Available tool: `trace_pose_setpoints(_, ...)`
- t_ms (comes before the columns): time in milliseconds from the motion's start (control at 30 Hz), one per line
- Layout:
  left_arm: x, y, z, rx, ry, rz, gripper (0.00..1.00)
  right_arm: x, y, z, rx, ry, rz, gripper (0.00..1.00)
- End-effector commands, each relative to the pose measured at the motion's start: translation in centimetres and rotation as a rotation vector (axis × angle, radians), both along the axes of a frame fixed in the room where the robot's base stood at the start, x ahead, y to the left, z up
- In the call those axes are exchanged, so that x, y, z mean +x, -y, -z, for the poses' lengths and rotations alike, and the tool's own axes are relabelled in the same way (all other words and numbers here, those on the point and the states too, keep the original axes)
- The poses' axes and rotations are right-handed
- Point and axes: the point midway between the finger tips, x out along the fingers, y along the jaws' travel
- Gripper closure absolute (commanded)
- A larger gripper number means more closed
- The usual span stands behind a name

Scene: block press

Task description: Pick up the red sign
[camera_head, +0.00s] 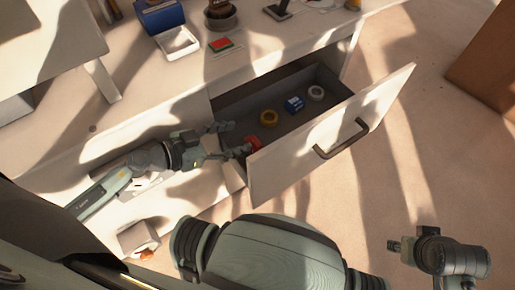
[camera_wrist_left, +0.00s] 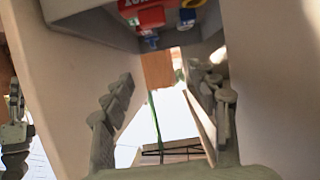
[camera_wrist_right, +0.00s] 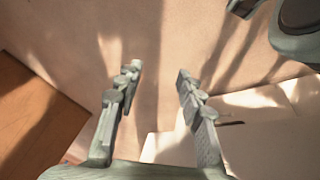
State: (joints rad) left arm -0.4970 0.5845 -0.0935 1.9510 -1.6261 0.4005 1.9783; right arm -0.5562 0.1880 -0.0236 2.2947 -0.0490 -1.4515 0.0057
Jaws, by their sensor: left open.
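A small red object (camera_head: 253,142), possibly the red sign, lies in the near left corner of the open drawer (camera_head: 330,143); its shape is unclear. In the left wrist view, a red piece (camera_wrist_left: 150,18) with pale marks above it shows in a grey tray-like space at the top. My left gripper (camera_head: 234,138) is open at the drawer's left end, with one finger close to the red object. Its empty fingers (camera_wrist_left: 166,95) show spread in the left wrist view. My right gripper (camera_wrist_right: 158,78) is open and empty over the floor, far from the drawer.
A yellow ring (camera_head: 269,118), a blue item (camera_head: 294,104) and a white ring (camera_head: 316,93) lie in the drawer. The drawer front with its handle (camera_head: 341,139) juts out. A red and green item (camera_head: 221,45) and a blue box (camera_head: 163,17) are on the desk above.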

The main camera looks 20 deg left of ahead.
Motion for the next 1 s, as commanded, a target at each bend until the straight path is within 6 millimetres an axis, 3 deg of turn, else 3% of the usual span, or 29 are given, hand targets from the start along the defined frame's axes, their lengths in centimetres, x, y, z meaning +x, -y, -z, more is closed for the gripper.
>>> trace_pose_setpoints(33, 0.0, 0.0, 1.3, -0.001, 0.0, -0.001, 0.41, -0.2, 0.0, -0.7, -0.005, 0.011, 0.001, 0.62)
trace_pose_setpoints(200, 0.0, 0.0, 3.4, -0.001, 0.0, -0.001, 0.41, -1.5, 0.1, -4.1, -0.022, 0.031, 0.007, 0.62)
trace_pose_setpoints(633, 0.0, 0.0, 5.3, 0.0, 0.001, 0.0, 0.41, 6.2, -5.5, -6.3, 0.092, 0.384, -0.116, 0.62)
trace_pose_setpoints(1000, 2.2, 1.7, 6.5, 0.0, 0.003, 0.001, 0.41, 8.5, -7.7, -8.2, 0.14, 0.522, -0.157, 0.62)
